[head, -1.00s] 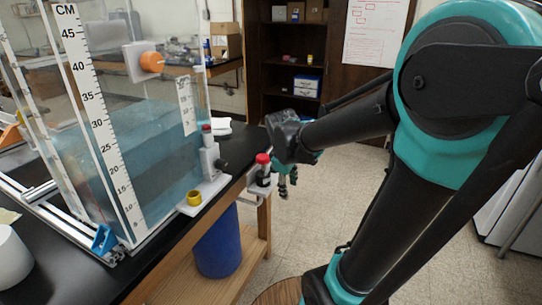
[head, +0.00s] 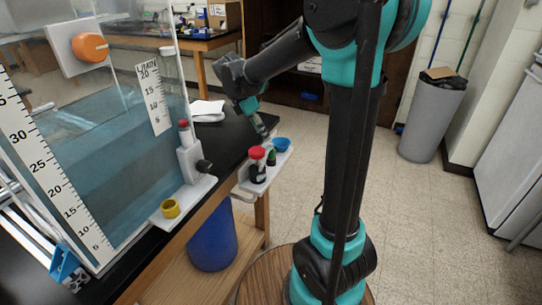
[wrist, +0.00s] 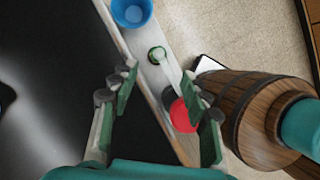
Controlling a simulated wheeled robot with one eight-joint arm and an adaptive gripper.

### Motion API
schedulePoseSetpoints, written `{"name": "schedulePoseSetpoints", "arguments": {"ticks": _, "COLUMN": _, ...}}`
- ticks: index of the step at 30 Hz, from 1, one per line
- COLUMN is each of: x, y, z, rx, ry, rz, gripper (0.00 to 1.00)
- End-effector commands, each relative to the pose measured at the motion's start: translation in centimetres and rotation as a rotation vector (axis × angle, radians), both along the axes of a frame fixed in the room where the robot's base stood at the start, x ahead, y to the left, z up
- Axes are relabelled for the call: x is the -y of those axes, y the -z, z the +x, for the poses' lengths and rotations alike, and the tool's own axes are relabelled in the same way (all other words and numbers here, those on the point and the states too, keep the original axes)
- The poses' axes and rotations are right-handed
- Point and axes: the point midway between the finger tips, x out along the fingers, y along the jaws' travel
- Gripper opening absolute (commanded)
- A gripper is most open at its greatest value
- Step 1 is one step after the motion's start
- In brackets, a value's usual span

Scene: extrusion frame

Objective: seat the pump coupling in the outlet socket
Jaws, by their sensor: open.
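A red-capped piece (head: 257,153) with a dark body stands upright on a narrow white shelf (head: 245,183) at the bench edge. Beside it is a small green piece (head: 271,157), then an open blue cup (head: 281,144). A yellow ring-shaped socket (head: 170,208) sits on a white bracket by the tank. I cannot tell by name which is the coupling or the outlet socket. My gripper (head: 264,133) is open, just above and behind the shelf. In the wrist view, its fingers (wrist: 162,88) spread over the shelf edge; the right finger partly overlaps the red cap (wrist: 184,115). Nothing is held.
A red-topped valve (head: 190,150) stands on the bracket. A blue drum (head: 213,240) is under the bench. The floor to the right is open, with a bin (head: 432,115).

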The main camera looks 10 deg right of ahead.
Motion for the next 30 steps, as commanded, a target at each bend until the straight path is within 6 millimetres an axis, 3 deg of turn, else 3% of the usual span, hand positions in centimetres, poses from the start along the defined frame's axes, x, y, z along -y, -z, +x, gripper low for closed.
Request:
{"name": "schedulePoseSetpoints", "arguments": {"ticks": 7, "x": 1.6, "y": 4.0, "z": 0.5, "rx": 0.0, "ry": 0.002, "rz": 0.0, "gripper": 0.47}}
{"name": "schedulePoseSetpoints", "arguments": {"ticks": 14, "x": 2.1, "y": 5.3, "z": 0.6, "rx": -0.001, "ry": 0.001, "rz": 0.0, "gripper": 0.47}}
{"name": "schedulePoseSetpoints", "arguments": {"ticks": 24, "x": 3.7, "y": 9.2, "z": 1.4, "rx": 0.001, "ry": 0.002, "rz": 0.0, "gripper": 0.47}}
{"name": "schedulePoseSetpoints", "arguments": {"ticks": 30, "x": 3.9, "y": 9.8, "z": 1.5, "rx": 0.0, "ry": 0.001, "rz": 0.0, "gripper": 0.47}}
